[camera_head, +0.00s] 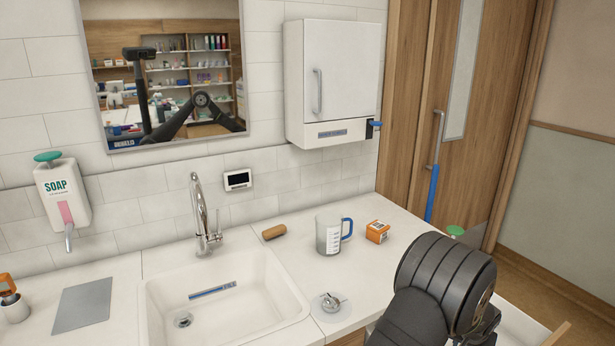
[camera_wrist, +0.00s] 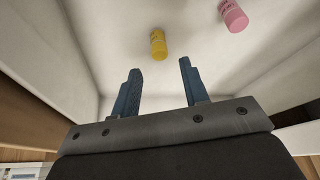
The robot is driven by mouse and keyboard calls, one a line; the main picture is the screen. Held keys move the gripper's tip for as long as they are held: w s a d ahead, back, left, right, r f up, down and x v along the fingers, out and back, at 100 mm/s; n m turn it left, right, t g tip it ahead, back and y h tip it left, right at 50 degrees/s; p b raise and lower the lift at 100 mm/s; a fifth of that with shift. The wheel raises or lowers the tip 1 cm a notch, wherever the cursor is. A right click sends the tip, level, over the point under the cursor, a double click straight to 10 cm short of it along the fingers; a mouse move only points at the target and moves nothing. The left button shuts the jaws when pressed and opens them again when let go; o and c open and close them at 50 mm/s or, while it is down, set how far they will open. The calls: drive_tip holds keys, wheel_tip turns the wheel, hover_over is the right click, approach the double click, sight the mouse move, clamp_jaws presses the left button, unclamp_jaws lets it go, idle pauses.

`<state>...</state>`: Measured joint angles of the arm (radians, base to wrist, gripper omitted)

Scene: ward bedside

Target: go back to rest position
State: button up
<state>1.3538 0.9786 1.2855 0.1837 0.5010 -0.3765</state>
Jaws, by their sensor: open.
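My gripper (camera_wrist: 160,76) shows in the wrist view with its two blue fingers spread apart and nothing between them. Beyond the fingertips, a yellow bottle (camera_wrist: 158,45) and a pink bottle (camera_wrist: 234,16) are inside a white-walled space that looks like an open drawer (camera_wrist: 85,45). The fingers appear apart from both bottles. In the head view, my black arm fills the lower right and my fingers are hidden or out of frame.
A pale open drawer (camera_head: 518,318) shows at the lower right, beside my arm. On the counter stand a measuring jug (camera_head: 328,236), an orange box (camera_head: 377,232), a round dish (camera_head: 331,306) and a brown block (camera_head: 274,232). The sink (camera_head: 225,310) is left of them. A wall cabinet (camera_head: 338,70) hangs above.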

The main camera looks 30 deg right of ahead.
drive_tip(key=x, duration=0.6)
drive_tip(key=shift+f, duration=0.15)
drive_tip(key=shift+r, duration=0.25)
